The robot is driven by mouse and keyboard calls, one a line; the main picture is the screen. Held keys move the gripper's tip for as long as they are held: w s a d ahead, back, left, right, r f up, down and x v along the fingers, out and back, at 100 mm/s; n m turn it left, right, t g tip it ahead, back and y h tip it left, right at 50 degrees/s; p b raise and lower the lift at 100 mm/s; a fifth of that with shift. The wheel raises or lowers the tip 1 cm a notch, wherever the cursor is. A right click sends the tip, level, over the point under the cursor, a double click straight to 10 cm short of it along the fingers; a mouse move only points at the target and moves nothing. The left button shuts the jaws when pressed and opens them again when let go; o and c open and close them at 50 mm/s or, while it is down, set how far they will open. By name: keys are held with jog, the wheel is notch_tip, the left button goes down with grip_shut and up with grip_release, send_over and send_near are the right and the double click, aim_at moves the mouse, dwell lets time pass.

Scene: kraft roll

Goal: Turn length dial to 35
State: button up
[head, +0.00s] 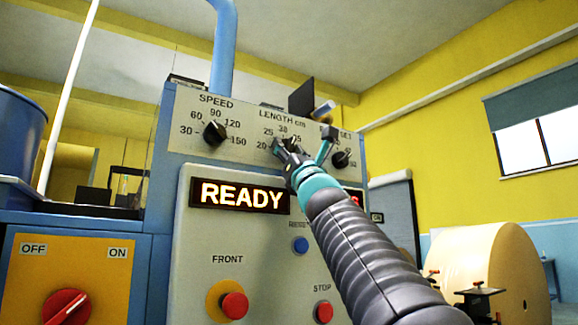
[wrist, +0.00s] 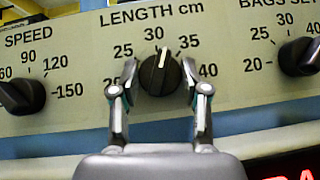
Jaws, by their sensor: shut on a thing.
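The length dial (wrist: 161,76) is a round black knob under the "LENGTH cm" label in the wrist view. Its white pointer line tilts slightly right of straight up, between the 30 and 35 marks. My gripper (wrist: 160,84) has one finger on each side of the knob and is shut on it. In the head view my gripper (head: 287,146) reaches up to the panel and hides most of the dial; the scale numbers around it partly show.
The speed dial (head: 214,132) is left of the length dial, and the bags-set dial (head: 340,159) is right. Below are a lit READY display (head: 240,195), a blue button (head: 300,245) and red buttons (head: 235,305). A large kraft roll (head: 485,265) stands at right.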

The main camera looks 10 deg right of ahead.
jog(key=m+h+b, duration=0.1)
jog(key=m+h, duration=0.2)
jog(key=m+h+b, duration=0.2)
jog(key=m+h, duration=0.1)
jog(key=shift+a+m+b, duration=0.2)
jog(key=shift+m+b, duration=0.1)
jog(key=shift+m+g+h, duration=0.4)
jog(key=shift+m+h, duration=1.4)
jog(key=o, duration=1.1)
jog(key=shift+o, duration=0.2)
jog(key=shift+s, duration=0.3)
